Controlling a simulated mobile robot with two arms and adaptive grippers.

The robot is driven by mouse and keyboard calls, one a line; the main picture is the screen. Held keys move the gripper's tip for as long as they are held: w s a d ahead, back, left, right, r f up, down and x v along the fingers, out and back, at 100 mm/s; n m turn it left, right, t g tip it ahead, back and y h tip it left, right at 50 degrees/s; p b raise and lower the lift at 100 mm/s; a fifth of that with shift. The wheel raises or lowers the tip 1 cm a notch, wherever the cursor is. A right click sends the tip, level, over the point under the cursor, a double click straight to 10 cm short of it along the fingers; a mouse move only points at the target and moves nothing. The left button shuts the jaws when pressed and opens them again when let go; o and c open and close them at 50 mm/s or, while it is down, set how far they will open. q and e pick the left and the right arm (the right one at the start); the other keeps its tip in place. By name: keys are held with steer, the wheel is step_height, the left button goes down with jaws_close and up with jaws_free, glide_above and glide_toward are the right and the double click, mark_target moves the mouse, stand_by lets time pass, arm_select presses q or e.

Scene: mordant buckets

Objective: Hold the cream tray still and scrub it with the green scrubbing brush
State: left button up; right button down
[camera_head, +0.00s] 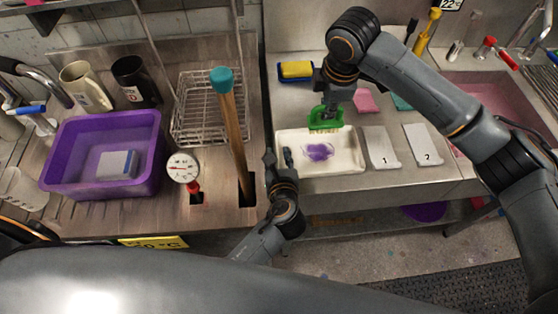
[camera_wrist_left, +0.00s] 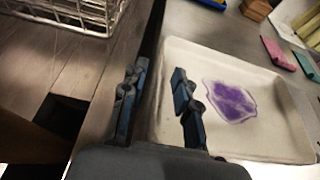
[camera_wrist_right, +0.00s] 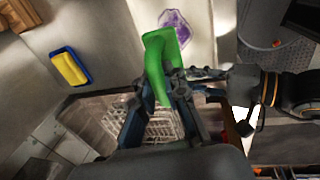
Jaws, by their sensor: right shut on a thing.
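The cream tray (camera_head: 345,167) lies on the steel counter with a purple stain (camera_head: 318,152) on its floor. It also shows in the left wrist view (camera_wrist_left: 190,60). My left gripper (camera_wrist_left: 158,92) is open at the tray's left wall, one finger outside and one inside, with the wall between them. In the head view it is at the tray's left end (camera_head: 278,160). My right gripper (camera_head: 331,98) is shut on the green scrubbing brush (camera_head: 326,117), which is over the tray's back edge. In the right wrist view the brush (camera_wrist_right: 158,60) hides part of the tray (camera_wrist_right: 202,45).
A yellow and blue sponge (camera_head: 296,70) lies behind the tray. Cards marked 1 (camera_head: 381,147) and 2 (camera_head: 423,144) lie to its right. A wooden pole with a teal top (camera_head: 222,80), a wire rack (camera_head: 195,125) and a purple tub (camera_head: 70,170) stand to the left.

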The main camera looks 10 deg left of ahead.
arm_select(q)
jaws_close()
stand_by(1.1)
